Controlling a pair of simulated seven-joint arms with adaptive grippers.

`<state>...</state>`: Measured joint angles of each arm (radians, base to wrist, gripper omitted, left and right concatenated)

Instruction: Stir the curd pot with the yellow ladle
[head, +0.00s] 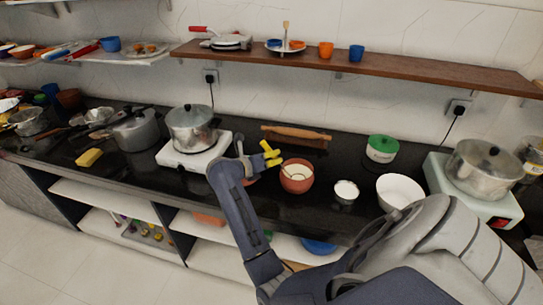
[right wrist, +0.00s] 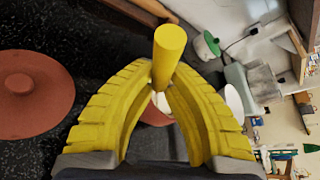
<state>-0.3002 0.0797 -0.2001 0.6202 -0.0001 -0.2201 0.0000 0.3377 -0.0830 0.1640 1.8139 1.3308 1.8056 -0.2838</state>
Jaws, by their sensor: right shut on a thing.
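The curd pot (head: 297,184), a reddish-brown clay pot with pale contents, stands on the black counter right of my right gripper. My right gripper (head: 270,154) has yellow fingers and is at the pot's upper left. In the right wrist view my right gripper (right wrist: 160,88) is shut on the yellow ladle (right wrist: 169,55), whose round handle sticks up between the fingertips. Part of the pot (right wrist: 155,115) shows between the fingers. The ladle's lower end is hard to make out. My left gripper is out of view.
A flat clay disc, perhaps the pot's lid (right wrist: 30,92), lies beside the pot. A small steel cup (head: 345,192) and a white bowl (head: 398,192) stand to the right. A rolling pin (head: 297,136) lies behind; a steel pot (head: 192,130) on a white stove is left.

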